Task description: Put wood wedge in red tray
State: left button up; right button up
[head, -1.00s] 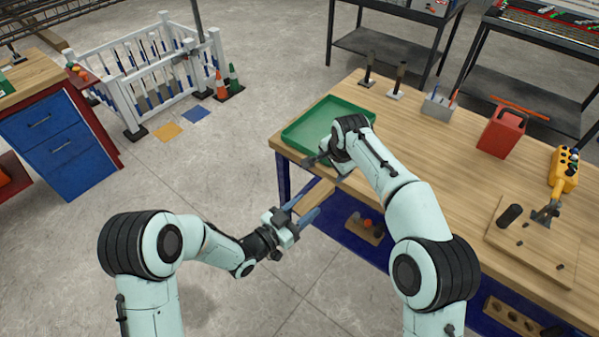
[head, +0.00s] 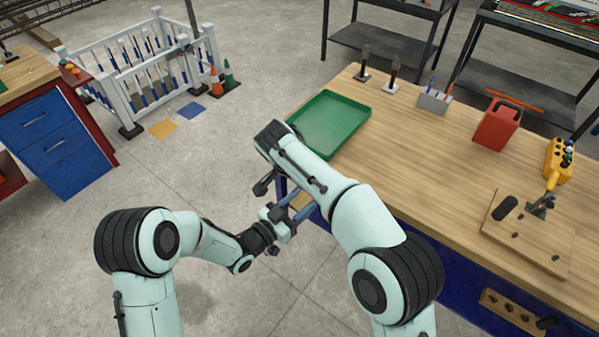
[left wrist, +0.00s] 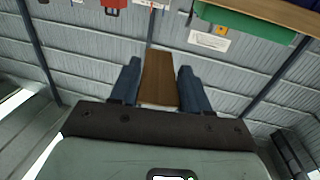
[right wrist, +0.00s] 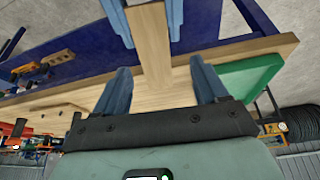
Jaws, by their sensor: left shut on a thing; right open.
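My left gripper (head: 292,213) is shut on the wood wedge, in front of the table's near left corner. In the left wrist view the wedge (left wrist: 158,78) stands between the two blue fingers. In the right wrist view the wedge (right wrist: 148,40) comes down from the top between the left fingers, its end toward my right gripper (right wrist: 162,88). The right gripper is open, its fingers apart on either side. In the head view my right arm hides most of the wedge and right gripper. I cannot clearly make out a red tray.
An empty green tray (head: 345,100) lies on the wooden table's (head: 410,150) left end. A red container (head: 497,125), grey holder (head: 434,100) and yellow controller (head: 560,165) stand farther right. A small red surface with orange things (head: 72,74) is at far left. The table's middle is clear.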

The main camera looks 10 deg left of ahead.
jog(key=shift+x, duration=2)
jog(key=c, duration=1.1)
pick_arm(q)
jog(key=o, duration=1.1)
pick_arm(e)
jog(key=shift+c, duration=0.6)
pick_arm(q)
jog(key=shift+a, duration=0.1)
